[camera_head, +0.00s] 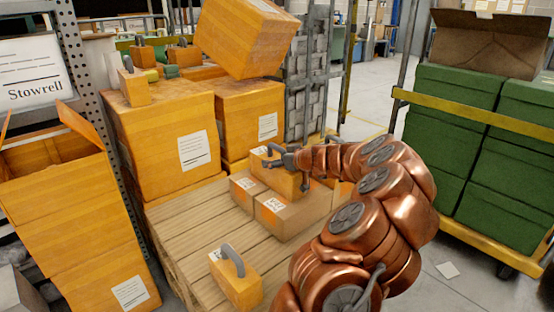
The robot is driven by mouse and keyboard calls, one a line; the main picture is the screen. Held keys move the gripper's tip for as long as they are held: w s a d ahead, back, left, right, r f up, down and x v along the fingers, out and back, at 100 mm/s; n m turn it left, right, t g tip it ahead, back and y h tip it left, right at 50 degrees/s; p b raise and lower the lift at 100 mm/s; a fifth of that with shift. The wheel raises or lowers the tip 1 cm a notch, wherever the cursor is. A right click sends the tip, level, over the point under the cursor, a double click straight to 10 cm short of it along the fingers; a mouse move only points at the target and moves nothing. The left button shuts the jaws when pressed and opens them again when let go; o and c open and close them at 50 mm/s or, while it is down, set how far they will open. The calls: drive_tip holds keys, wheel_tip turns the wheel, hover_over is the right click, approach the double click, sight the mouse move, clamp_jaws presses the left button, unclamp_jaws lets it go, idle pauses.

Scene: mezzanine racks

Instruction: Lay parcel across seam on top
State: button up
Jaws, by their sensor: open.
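An orange parcel (283,182) with a white label sits on or just above several brown cartons, near the middle of the view. It lies over the back part of the front carton (295,217) and the smaller carton (243,194) to its left. The seam beneath it is mostly hidden. My gripper (274,158) is open at the top of this parcel, around or beside its grey handle; I cannot tell which. A second orange parcel (240,288) with a grey handle stands upright on the wooden pallet (190,230), nearer to me.
Large orange boxes (160,125) stand behind the pallet, with a tilted one (243,38) on top. An open orange box (60,180) is at left. A yellow-railed cart (480,115) with green crates (440,160) is at right. The pallet's front left is partly bare.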

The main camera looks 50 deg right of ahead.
drive_tip(key=p+v, duration=0.1)
drive_tip(key=v, duration=0.9)
drive_tip(key=shift+s+r+p, duration=0.2)
drive_tip(key=shift+r+p, duration=0.1)
drive_tip(key=shift+p, duration=0.05)
drive_tip(key=shift+v, duration=0.8)
drive_tip(key=shift+f, duration=0.15)
